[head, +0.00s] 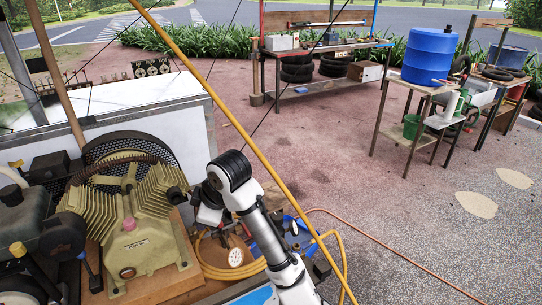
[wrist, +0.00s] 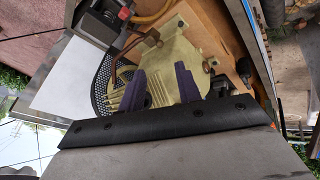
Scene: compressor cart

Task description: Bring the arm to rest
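My gripper (wrist: 161,84) shows in the wrist view as two purple fingers with a gap between them and nothing held there. Beyond the fingers is the pale yellow-green finned compressor (wrist: 122,98). In the head view the same compressor (head: 130,229) sits on a wooden board at the lower left. My white and black arm reaches up from the bottom, and its wrist end is just right of the compressor. The fingertips cannot be made out in the head view. I cannot tell from these views how far they are from the compressor.
A yellow pole (head: 236,111) slants across the head view close to my arm. A coiled yellow hose and a round white gauge (head: 235,257) lie beside the arm. An orange hose (head: 397,252) runs over the ground. A blue barrel (head: 430,55) stands farther right; open paving lies between.

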